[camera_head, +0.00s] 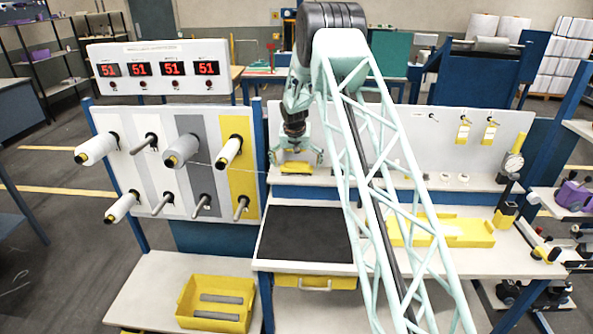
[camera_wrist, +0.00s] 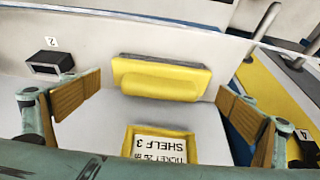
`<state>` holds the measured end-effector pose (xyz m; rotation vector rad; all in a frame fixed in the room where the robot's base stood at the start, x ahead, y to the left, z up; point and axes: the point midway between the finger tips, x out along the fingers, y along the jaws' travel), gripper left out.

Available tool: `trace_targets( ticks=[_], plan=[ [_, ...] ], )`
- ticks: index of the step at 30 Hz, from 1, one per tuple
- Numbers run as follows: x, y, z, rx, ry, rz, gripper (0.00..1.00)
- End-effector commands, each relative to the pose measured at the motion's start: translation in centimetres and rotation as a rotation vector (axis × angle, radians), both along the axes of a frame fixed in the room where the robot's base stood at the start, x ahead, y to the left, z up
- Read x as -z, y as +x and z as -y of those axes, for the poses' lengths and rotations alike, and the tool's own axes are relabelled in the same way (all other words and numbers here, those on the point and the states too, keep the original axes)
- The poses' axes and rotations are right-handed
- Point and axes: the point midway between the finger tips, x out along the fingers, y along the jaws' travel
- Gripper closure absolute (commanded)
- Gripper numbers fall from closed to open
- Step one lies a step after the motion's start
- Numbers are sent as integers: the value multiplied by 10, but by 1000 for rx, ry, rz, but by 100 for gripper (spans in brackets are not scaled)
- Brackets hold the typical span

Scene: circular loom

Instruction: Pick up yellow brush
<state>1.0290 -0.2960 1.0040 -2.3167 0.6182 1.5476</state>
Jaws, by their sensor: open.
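The yellow brush (camera_wrist: 163,80) is in the upper middle of the wrist view. It has a rounded yellow handle and a grey strip along its back edge. It lies on a pale shelf near a light back panel. In the head view it is a small yellow shape (camera_head: 297,168) below my gripper (camera_head: 298,155). My gripper is open, with its two brown-padded fingers left and right of the brush in the wrist view (camera_wrist: 158,89). Nothing is held between them. I cannot tell the exact height of the fingers above the shelf.
A yellow-framed "SHELF 3" ticket (camera_wrist: 160,145) sits in front of the brush. A small dark box (camera_wrist: 46,67) stands by the left finger. The spool panel (camera_head: 180,205) with protruding pegs rises to the left. A yellow bin (camera_head: 215,325) stands low at the front.

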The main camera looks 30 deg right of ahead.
Motion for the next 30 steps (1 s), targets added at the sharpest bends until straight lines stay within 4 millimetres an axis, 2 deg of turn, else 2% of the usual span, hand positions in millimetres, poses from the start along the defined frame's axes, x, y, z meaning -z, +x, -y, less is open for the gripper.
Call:
trace_targets(
  ticks=[10, 19, 30],
  plan=[
    [0, 0, 0, 0, 0, 0, 0],
    [0, 0, 0, 0, 0, 0, 26],
    [-2, 0, 0, 0, 0, 0, 28]
  ],
)
